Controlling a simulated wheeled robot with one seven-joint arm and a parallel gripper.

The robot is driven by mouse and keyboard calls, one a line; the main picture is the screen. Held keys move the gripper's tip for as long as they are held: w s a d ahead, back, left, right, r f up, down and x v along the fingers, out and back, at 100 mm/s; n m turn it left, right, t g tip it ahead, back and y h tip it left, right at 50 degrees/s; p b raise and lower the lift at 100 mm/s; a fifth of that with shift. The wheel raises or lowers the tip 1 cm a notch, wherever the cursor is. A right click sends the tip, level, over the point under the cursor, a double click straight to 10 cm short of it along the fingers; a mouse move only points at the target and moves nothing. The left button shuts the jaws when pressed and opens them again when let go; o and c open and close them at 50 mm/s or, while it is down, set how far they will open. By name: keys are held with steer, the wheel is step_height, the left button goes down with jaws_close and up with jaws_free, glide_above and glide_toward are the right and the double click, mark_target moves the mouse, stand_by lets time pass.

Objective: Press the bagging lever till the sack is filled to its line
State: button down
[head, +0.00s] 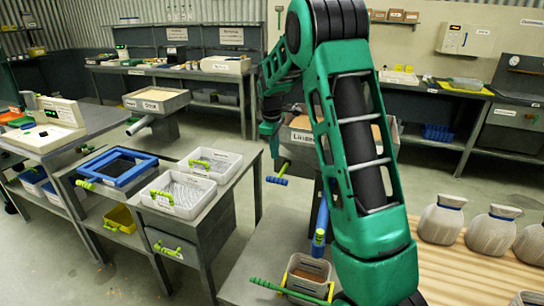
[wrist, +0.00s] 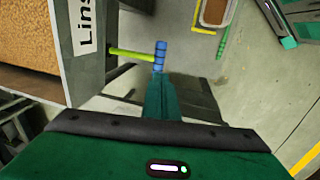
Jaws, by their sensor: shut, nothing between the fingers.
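A lever with a yellow-green stem and blue grip (wrist: 160,57) sticks out from the side of the hopper labelled "Lins…" (wrist: 85,27) in the wrist view. In the head view a blue-gripped lever (head: 277,180) stands below the hopper's label (head: 301,137). My gripper (wrist: 161,82) is shut and empty, its tips close to the blue grip; contact cannot be told. In the head view my gripper (head: 269,138) is above the lever, partly hidden by my arm. Tied pale sacks (head: 442,220) stand on a slatted wooden surface at the right. No sack shows under the hopper.
A bin of brown material (head: 308,272) with a long green handle sits low in front. White bins (head: 178,192) and a blue-framed tray (head: 117,167) lie on the left benches. Floor shows between the benches.

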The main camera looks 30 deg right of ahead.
mark_target(276, 179)
steer(key=f, duration=0.3)
steer(key=w+d+f, duration=0.1)
steer(key=f, duration=0.7)
steer(key=shift+w+d+f, duration=0.15)
steer(key=shift+d, duration=0.25)
